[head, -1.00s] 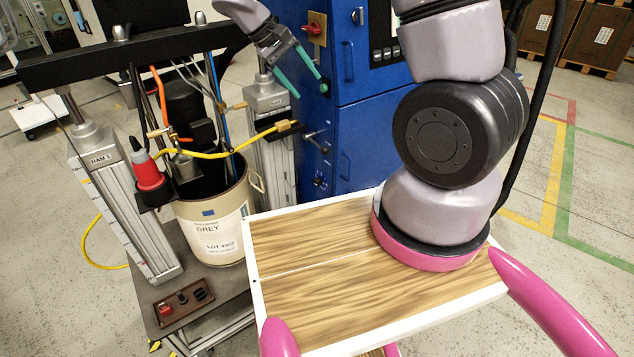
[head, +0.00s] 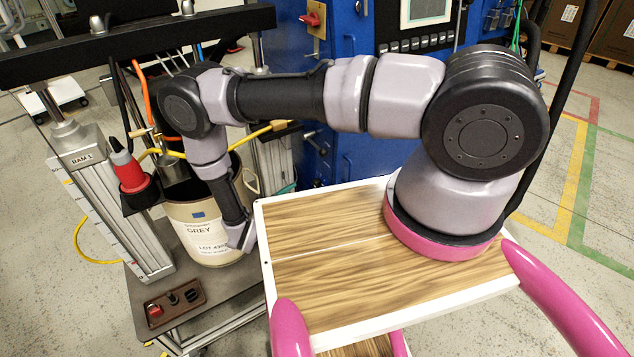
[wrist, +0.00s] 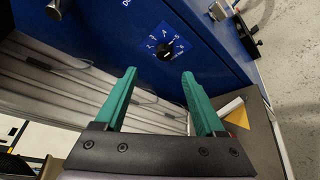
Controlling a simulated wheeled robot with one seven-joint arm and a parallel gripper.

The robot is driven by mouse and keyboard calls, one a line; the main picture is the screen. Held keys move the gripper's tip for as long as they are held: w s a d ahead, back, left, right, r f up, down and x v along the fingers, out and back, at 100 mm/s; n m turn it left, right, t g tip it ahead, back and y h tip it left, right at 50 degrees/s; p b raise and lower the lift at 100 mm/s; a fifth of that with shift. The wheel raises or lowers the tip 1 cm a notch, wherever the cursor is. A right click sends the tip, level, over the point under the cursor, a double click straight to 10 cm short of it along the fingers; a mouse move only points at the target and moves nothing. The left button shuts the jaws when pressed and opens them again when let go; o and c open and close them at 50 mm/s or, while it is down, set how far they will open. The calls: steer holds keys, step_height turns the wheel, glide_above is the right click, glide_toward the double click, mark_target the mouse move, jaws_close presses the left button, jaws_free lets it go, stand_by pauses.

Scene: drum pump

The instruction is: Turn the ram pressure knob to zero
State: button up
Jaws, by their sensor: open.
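A small round black knob (wrist: 165,50) with white scale marks around it sits on a blue panel in the wrist view. I take it for the ram pressure knob; its label is not readable and I cannot tell where it points. My gripper (wrist: 158,74) is open and empty, with its two teal fingers apart. In the wrist view the knob lies just beyond the fingertips, between them, and looks untouched.
The blue cabinet (head: 372,160) carries a red switch (head: 312,19) higher up. A ribbed metal column (wrist: 75,85) runs beside the panel.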

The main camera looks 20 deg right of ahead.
mark_target(314, 185)
steer(key=shift+n, duration=0.3)
steer(key=x, duration=0.7)
steer(key=f+x, duration=0.1)
steer(key=x, duration=0.3)
steer(key=shift+d, duration=0.1)
jaws_close()
